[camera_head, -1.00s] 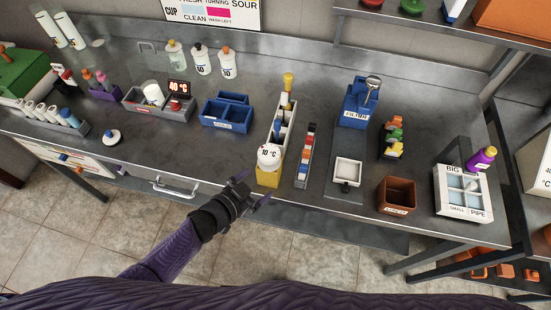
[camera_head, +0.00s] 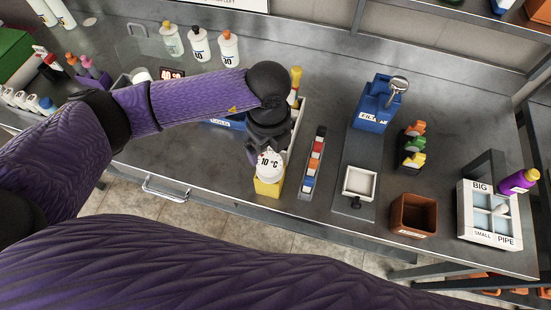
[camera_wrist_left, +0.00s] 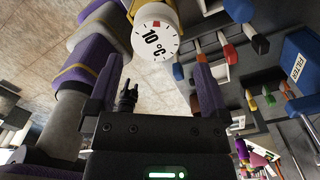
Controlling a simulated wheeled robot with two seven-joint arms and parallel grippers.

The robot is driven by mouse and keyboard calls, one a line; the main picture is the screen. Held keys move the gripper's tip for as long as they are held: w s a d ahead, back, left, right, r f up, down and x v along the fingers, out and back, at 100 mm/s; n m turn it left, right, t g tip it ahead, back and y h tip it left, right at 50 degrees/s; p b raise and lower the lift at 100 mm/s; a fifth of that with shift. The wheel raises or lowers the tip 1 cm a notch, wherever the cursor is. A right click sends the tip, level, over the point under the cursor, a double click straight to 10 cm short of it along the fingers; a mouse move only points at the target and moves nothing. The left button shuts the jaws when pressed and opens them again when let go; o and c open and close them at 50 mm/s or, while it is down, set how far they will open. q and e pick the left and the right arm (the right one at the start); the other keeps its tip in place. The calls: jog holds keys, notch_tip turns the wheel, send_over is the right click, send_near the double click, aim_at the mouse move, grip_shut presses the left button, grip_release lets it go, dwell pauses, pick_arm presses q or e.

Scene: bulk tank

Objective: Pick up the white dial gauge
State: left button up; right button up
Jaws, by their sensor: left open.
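The white dial gauge (camera_head: 269,165) is round, with a red mark and "10 °C" on its face. It sits on a yellow block (camera_head: 268,188) near the front edge of the steel counter. My left gripper (camera_head: 262,150) is just behind and above the gauge in the head view, partly overlapping it. In the left wrist view the gauge (camera_wrist_left: 155,40) lies beyond the open, empty fingers (camera_wrist_left: 157,75), roughly centred between them. I cannot tell whether a finger touches it.
A rack of coloured pieces (camera_head: 313,165) stands close to the gauge's right. Further right are a blue filter holder (camera_head: 377,108), a white tray (camera_head: 359,182), a brown bin (camera_head: 413,215) and a white divided box (camera_head: 488,212). Bottles (camera_head: 200,45) stand behind.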

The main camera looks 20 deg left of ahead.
aim_at(270, 163)
pick_arm(q)
jog(key=f, duration=0.7)
jog(key=shift+s+d+f+b, duration=0.1)
jog(key=shift+s+f+b, duration=0.05)
jog(key=shift+s+b, duration=0.25)
jog(key=c, duration=1)
